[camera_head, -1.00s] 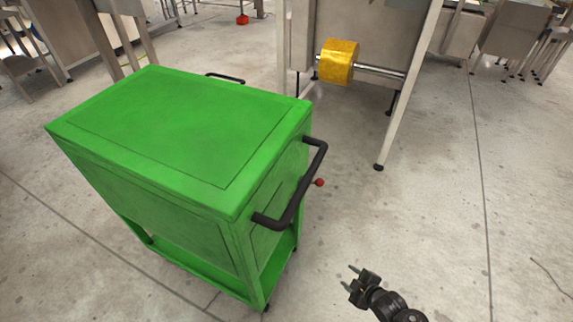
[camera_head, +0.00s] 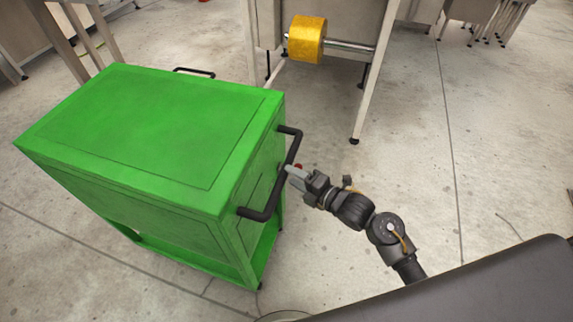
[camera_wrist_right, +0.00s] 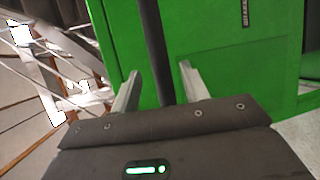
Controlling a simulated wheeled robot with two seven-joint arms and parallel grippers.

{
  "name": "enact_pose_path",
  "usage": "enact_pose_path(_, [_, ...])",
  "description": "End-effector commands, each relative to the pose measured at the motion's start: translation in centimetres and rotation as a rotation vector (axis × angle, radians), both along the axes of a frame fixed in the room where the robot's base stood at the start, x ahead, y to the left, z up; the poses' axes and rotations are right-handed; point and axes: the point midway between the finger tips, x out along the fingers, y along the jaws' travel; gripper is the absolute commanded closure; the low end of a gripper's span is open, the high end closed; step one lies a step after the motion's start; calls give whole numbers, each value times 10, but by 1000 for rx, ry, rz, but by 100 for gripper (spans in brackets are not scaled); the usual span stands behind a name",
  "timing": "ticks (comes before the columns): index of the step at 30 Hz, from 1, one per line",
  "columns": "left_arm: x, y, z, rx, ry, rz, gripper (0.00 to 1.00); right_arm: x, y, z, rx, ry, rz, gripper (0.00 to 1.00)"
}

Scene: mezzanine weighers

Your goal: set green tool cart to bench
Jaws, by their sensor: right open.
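The green tool cart (camera_head: 150,125) stands upright on the floor at the left of the head view. Its black bar handle (camera_head: 285,180) is on the cart's right end. My right gripper (camera_head: 291,172) is at that handle. In the right wrist view the two fingers of the right gripper (camera_wrist_right: 158,85) are open, and the black handle bar (camera_wrist_right: 153,50) runs between them, with the green cart (camera_wrist_right: 215,50) behind. I cannot tell whether either finger touches the bar. My left gripper is not in view.
A grey bench-like machine frame (camera_head: 375,85) with a yellow roll (camera_head: 307,40) on a shaft stands behind the cart. Its leg reaches the floor right of the cart. The concrete floor (camera_head: 480,150) to the right is clear.

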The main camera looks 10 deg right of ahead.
Motion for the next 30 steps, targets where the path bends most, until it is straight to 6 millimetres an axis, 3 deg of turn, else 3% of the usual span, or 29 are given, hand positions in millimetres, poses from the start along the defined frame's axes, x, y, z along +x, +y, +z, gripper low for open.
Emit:
enact_pose_path(10, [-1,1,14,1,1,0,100,45,29,-9,2,1,-4,55])
enact_pose_path(23, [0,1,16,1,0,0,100,52,34,-12,0,2,-5,55])
enact_pose_path(30, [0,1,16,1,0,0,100,52,34,-12,0,2,-5,85])
